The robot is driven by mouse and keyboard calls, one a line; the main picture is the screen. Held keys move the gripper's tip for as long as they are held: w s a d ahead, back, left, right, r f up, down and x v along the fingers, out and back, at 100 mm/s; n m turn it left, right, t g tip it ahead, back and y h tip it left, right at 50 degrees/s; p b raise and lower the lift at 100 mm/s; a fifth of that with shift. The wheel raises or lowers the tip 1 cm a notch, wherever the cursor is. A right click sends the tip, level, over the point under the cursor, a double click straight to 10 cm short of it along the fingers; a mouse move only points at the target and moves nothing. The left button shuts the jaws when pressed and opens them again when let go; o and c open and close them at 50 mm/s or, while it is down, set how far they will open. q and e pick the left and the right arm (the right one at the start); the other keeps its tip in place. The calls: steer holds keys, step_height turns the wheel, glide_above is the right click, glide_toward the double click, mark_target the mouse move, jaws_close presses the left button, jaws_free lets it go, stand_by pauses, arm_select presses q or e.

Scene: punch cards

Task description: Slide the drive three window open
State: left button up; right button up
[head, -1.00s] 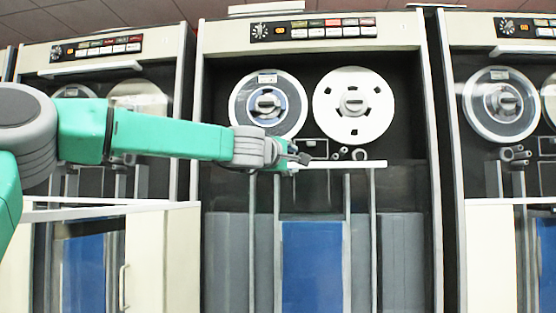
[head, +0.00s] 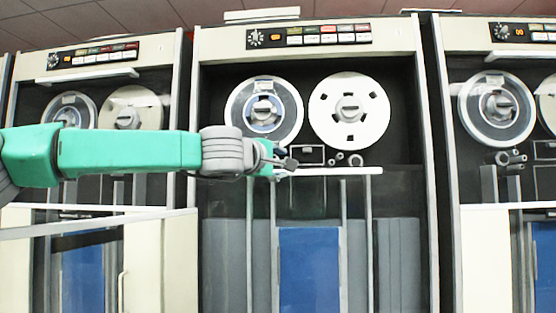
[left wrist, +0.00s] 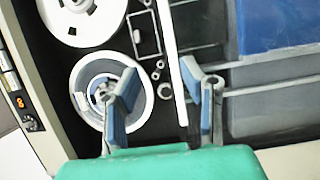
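The middle tape drive's window shows as a long white bar (head: 335,171) along its upper edge, level and just below the two reels, with a faint pane beneath. It also shows in the left wrist view (left wrist: 166,42), running between my fingers. My left gripper (head: 282,163) is at the bar's left end. In the left wrist view the left gripper (left wrist: 164,85) has its fingers apart, one on each side of the bar, with gaps visible. Whether a fingertip touches the bar I cannot tell. My right gripper is not in view.
The drive's clear reel (head: 263,135) and white reel (head: 323,112) sit above the bar, with small rollers (head: 355,160) close over it. Similar drives stand left (head: 110,55) and right (head: 478,45). The left drive has a white bar (head: 87,76) above its reels.

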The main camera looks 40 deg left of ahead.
arm_select(q)
steer(key=shift+s+f, duration=0.1)
steer(key=shift+s, duration=0.1)
steer(key=shift+a, duration=0.1)
steer(key=shift+w+f, duration=0.1)
